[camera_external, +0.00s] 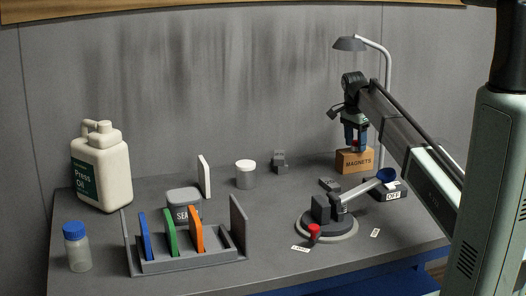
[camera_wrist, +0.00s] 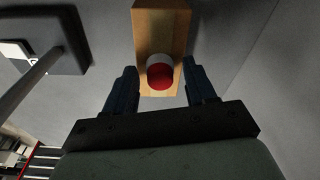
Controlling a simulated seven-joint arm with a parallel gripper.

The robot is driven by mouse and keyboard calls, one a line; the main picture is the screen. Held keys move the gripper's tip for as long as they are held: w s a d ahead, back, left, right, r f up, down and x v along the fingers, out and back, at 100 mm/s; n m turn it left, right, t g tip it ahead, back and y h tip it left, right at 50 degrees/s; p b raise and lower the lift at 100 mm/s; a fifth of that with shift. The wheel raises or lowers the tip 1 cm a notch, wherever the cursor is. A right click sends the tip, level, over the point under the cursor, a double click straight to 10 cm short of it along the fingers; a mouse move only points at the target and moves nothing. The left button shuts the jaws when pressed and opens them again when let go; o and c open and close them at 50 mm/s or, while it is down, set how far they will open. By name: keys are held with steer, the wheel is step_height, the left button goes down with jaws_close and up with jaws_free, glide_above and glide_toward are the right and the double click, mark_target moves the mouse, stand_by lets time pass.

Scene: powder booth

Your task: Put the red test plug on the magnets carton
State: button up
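The magnets carton (camera_external: 354,162) is a small tan box at the back right of the bench, lettered MAGNETS. It also shows in the wrist view (camera_wrist: 160,18). The red test plug (camera_wrist: 160,76), red with a pale grey part, appears to rest on the carton's top. My gripper (camera_wrist: 160,76) is open, with one dark finger on each side of the plug and a visible gap on both sides. In the external view my gripper (camera_external: 355,142) is just above the carton, and a bit of red shows between its fingers.
A lamp (camera_external: 350,44) on a curved post stands behind the carton. A lever device (camera_external: 326,219) with a red knob (camera_external: 314,230) and an OFF box (camera_external: 391,194) are in front. A rack (camera_external: 190,264) of coloured plates, bottles and jars fill the left.

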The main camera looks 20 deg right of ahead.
steer(key=shift+r, duration=0.15)
step_height(320, 180, up, 12)
steer(key=a, duration=0.1)
steer(key=shift+s+a, duration=0.2)
stand_by(0.4)
